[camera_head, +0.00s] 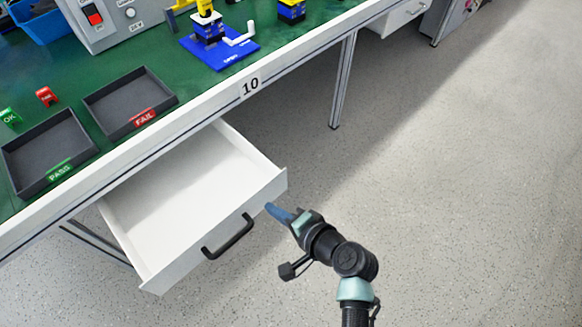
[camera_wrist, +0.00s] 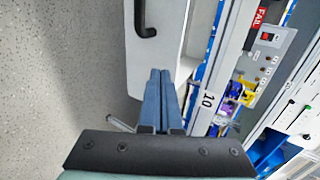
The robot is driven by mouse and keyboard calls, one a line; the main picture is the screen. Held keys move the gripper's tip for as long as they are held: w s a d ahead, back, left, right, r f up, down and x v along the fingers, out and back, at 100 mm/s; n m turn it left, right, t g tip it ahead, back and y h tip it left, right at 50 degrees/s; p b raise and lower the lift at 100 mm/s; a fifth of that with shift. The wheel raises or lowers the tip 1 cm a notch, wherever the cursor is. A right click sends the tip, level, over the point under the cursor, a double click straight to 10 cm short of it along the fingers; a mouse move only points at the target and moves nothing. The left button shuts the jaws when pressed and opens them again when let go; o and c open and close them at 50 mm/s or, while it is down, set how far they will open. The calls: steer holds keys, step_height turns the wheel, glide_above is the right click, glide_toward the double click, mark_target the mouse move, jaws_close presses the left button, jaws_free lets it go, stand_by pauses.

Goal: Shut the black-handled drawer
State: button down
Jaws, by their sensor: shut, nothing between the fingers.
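The white drawer (camera_head: 190,185) is pulled out from under the green-topped workbench and is empty inside. Its black handle (camera_head: 228,237) is on the front panel. In the wrist view the black handle (camera_wrist: 145,18) is at the top, on the drawer front (camera_wrist: 150,60). My gripper (camera_head: 270,208) is shut and empty, at the right part of the drawer front, to the right of the handle. In the wrist view the blue fingers (camera_wrist: 160,72) lie together near the end of the drawer front. I cannot tell whether the fingertips touch the panel.
The workbench edge (camera_head: 200,118) runs above the drawer. On the bench are a PASS tray (camera_head: 20,158), a FAIL tray (camera_head: 112,88) and a grey switch box (camera_head: 150,25). A bench leg (camera_head: 344,80) stands to the right. The speckled floor (camera_head: 470,180) is clear.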

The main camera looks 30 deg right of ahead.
mark_target(255, 195)
steer(key=shift+w+a+r, duration=0.1)
steer(key=shift+w+a, duration=0.15)
steer(key=shift+w, duration=0.65)
steer(key=shift+w+a, duration=0.2)
steer(key=shift+w, duration=0.65)
